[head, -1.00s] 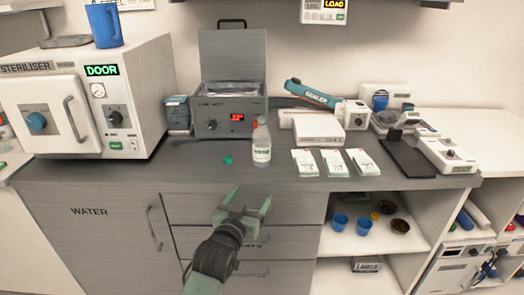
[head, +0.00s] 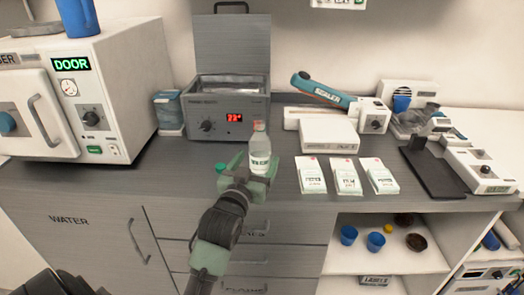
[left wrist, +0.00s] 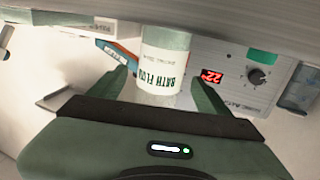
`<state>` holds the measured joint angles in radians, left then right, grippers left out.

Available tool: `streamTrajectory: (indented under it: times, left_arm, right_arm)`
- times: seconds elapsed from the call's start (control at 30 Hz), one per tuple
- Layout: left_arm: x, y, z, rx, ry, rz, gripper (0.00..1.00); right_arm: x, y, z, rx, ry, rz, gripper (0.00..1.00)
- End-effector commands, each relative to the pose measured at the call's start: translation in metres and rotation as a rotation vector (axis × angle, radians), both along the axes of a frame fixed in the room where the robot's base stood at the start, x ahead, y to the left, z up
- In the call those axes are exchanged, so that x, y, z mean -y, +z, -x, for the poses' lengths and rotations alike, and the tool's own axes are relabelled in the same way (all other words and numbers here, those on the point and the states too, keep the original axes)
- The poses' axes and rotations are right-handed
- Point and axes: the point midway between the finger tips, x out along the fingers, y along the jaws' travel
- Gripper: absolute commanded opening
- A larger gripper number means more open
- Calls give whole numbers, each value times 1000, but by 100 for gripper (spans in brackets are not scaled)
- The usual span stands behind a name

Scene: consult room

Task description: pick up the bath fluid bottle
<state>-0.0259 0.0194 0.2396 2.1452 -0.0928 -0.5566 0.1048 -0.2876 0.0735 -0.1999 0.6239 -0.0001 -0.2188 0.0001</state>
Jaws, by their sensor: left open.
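The bath fluid bottle (head: 260,150) is a clear bottle with a white label, upright on the counter near its front edge. My left gripper (head: 252,172) has reached it from the front and is open. In the left wrist view, the picture is upside down and the bottle (left wrist: 164,62) stands between the two green fingers (left wrist: 163,88), its "BATH FLUID" label facing me. Gaps show beside the bottle, so the fingers do not look closed on it. The bottle's lower part is hidden by the gripper in the head view. My right gripper is not in view.
A small green cap (head: 221,168) lies on the counter just left of the bottle. A water bath (head: 228,121) with raised lid stands behind. Several printed packets (head: 311,175) lie to the right, before a sealer (head: 323,88). A steriliser (head: 100,100) stands at left.

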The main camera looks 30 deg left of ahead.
Motion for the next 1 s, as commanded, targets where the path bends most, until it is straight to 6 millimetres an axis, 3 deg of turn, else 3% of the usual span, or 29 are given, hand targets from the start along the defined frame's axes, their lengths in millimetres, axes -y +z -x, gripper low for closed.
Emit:
streamTrajectory:
  times: [0.23,0.43,0.7,0.97,1.0]
  left_arm:
    - [-10,1,-32,0,0,-1,78]
    - [-16,0,-55,0,0,-1,78]
    - [-17,-1,-58,0,0,-1,78]
    - [-17,-1,-57,0,0,-1,6]
    - [-17,0,-57,2,0,-2,3]
  right_arm:
    - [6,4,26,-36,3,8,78]
    - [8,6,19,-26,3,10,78]
    - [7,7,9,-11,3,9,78]
    - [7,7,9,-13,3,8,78]
    - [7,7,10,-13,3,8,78]
